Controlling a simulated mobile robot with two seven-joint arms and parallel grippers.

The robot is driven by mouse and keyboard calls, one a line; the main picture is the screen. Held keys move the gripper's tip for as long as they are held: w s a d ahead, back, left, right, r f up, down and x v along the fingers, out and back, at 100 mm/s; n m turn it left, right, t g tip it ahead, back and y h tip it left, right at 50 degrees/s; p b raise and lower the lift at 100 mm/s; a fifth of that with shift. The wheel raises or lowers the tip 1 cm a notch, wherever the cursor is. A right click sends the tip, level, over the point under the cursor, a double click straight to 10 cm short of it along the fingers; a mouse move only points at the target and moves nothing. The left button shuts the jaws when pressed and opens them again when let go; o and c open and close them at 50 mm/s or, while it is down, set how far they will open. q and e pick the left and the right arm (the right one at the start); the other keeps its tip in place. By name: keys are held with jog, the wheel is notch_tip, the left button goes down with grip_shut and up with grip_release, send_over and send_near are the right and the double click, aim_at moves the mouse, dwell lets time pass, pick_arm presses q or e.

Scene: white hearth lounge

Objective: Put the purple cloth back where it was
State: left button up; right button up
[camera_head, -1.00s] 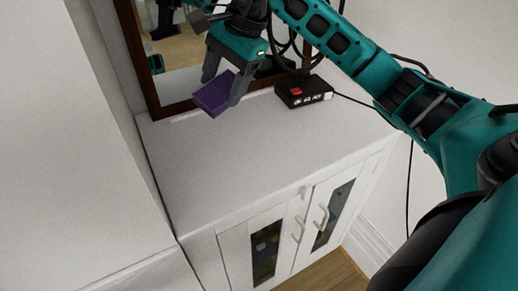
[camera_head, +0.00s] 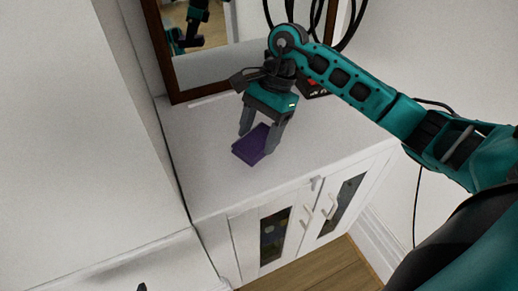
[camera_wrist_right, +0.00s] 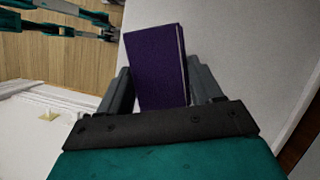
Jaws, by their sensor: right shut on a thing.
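The purple cloth (camera_head: 251,146) is a flat, folded, box-like piece. It also shows in the right wrist view (camera_wrist_right: 156,66), upright between the two fingers. My right gripper (camera_head: 261,135) is shut on it, one finger on each side. The cloth is over the white cabinet top (camera_head: 198,132), close to it; I cannot tell whether it touches. At the bottom edge of the head view a small dark tip shows, too little to identify. My left gripper is not clearly in view.
A brown-framed mirror (camera_head: 167,62) stands at the back of the cabinet top. A dark box (camera_head: 313,88) sits behind my right arm. The cabinet doors with handles (camera_head: 305,218) face front. The cabinet top left and right of the cloth is clear.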

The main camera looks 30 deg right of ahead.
aim_at(260, 148)
jog(key=shift+f, duration=2.8)
jog(key=shift+f, duration=0.15)
jog(key=o, duration=1.2)
jog(key=shift+c, duration=0.2)
jog(key=shift+d+r, duration=0.2)
jog(key=shift+r, duration=0.25)
jog(key=v, duration=1.1)
jog(key=shift+r+b, duration=0.2)
jog(key=shift+b, duration=0.1)
